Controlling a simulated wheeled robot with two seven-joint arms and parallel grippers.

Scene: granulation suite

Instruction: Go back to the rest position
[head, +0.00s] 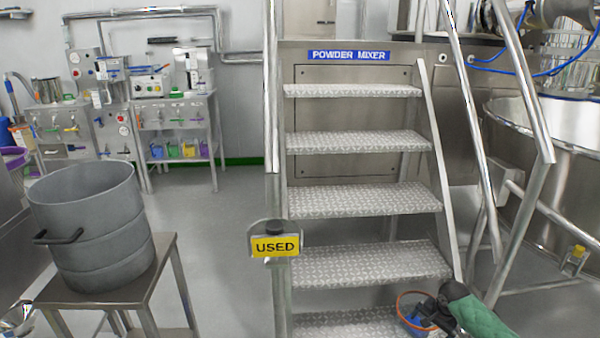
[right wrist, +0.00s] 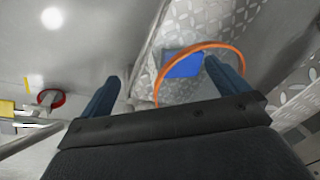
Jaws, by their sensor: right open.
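My right gripper (head: 428,312) is low at the bottom right of the head view, in front of the lowest steps. Its two dark fingers are spread wide in the right wrist view (right wrist: 160,72), with nothing gripped between them. An orange ring (head: 402,300) with a blue patch (head: 416,320) shows beside the gripper. In the right wrist view, the orange ring (right wrist: 241,60) and blue patch (right wrist: 183,64) appear beyond the fingers, against tread plate. I cannot tell whether the ring touches the right finger. My left gripper is out of view.
Metal steps (head: 365,200) with handrails (head: 470,130) stand ahead. A yellow USED sign (head: 275,246) is on the left rail post. A grey drum (head: 95,225) sits on a metal stand (head: 165,265) at left. A large steel vessel (head: 560,125) stands at right. Floor (head: 225,230) is clear between.

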